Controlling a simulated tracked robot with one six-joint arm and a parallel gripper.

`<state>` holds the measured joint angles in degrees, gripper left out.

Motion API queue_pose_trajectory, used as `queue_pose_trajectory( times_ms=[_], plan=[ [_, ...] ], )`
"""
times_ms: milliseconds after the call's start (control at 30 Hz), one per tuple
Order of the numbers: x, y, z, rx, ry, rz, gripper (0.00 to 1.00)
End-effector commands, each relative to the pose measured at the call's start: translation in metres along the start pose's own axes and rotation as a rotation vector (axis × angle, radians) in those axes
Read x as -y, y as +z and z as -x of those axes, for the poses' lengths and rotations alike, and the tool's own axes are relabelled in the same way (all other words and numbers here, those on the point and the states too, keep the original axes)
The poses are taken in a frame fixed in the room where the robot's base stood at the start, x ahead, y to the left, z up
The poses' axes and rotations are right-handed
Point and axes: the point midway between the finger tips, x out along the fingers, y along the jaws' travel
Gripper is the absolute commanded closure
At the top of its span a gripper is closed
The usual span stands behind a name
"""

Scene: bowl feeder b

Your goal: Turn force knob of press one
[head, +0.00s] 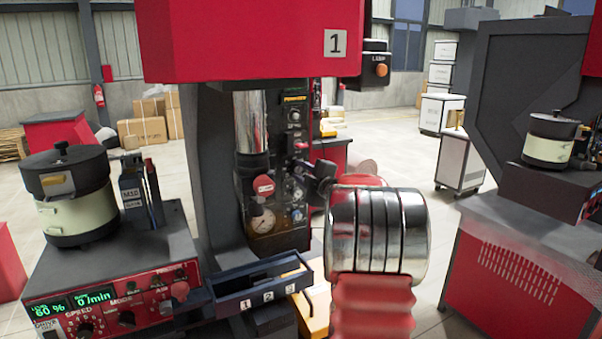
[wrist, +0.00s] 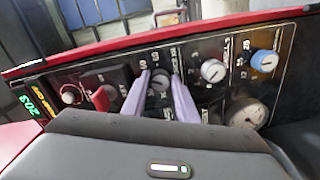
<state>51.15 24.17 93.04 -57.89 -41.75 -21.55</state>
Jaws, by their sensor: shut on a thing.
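Press one (head: 335,42) is the red machine marked with a 1. Its dark control panel (head: 291,120) faces me and also fills the wrist view (wrist: 128,65). My gripper (head: 308,174) is at the right side of this panel. In the wrist view its two pale fingers (wrist: 165,88) stand on either side of a dark round knob (wrist: 158,82), shut on it. The labels around this knob are too small to read surely, so I cannot confirm it is the force knob. In the head view my arm and gripper hide the knob.
On the panel near my fingers are a red lever (wrist: 101,97), a white knob (wrist: 213,70), a blue knob (wrist: 264,61) and a gauge (wrist: 247,114). A bowl feeder (head: 75,195) stands left, a numbered tray (head: 240,283) below.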

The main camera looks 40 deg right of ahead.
Motion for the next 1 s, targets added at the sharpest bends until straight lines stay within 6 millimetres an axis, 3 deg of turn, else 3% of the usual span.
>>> queue_pose_trajectory(
  times_ms=[1000],
  plan=[
    [0.0074, -0.0022, -0.0009, 0.021, -0.013, 0.959, 0.96]
  ],
)
